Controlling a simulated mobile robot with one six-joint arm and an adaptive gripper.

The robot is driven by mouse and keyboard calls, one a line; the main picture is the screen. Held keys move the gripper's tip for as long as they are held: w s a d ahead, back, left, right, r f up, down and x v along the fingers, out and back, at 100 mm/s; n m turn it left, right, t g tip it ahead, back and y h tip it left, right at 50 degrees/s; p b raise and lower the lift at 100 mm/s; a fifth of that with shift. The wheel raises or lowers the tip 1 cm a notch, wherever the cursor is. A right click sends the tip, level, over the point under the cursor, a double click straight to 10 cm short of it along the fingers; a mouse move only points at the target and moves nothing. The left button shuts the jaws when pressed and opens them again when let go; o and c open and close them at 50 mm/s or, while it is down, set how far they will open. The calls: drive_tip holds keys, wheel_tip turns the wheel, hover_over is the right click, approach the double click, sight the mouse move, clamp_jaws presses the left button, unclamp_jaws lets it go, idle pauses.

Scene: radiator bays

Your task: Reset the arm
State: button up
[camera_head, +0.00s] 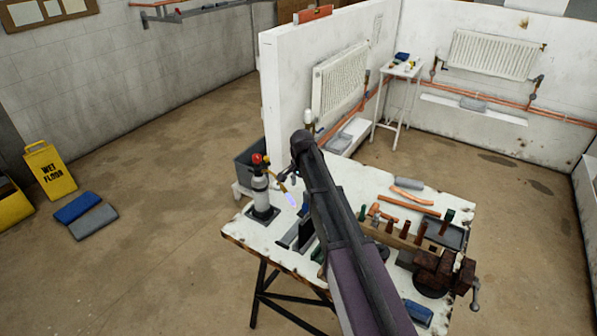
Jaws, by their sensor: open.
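My arm (340,235) rises from the bottom edge across the workbench (240,232) and ends in a dark joint near the picture's middle. My gripper does not show; the arm may hide it. A gas torch (260,190) with a red knob stands upright on a dark base at the bench's left. A pale bluish glow, like a flame, shows at its nozzle. The arm covers the middle of the bench.
A brown vise (440,272) sits at the bench's right corner. Copper pipes and fittings (408,202) lie behind it. A white partition (285,85) with a radiator (340,80) stands behind the bench. A yellow wet-floor sign (49,169) stands left. The left floor is mostly clear.

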drive_tip(key=s+d+n, duration=0.3)
drive_tip(key=s, duration=0.6)
drive_tip(key=s+d+n, duration=0.3)
drive_tip(key=s+d, duration=0.1)
drive_tip(key=s, duration=0.5)
drive_tip(key=s+d+n, duration=0.3)
drive_tip(key=s, duration=0.6)
drive_tip(key=shift+s+d, duration=0.2)
drive_tip(key=shift+d, duration=0.2)
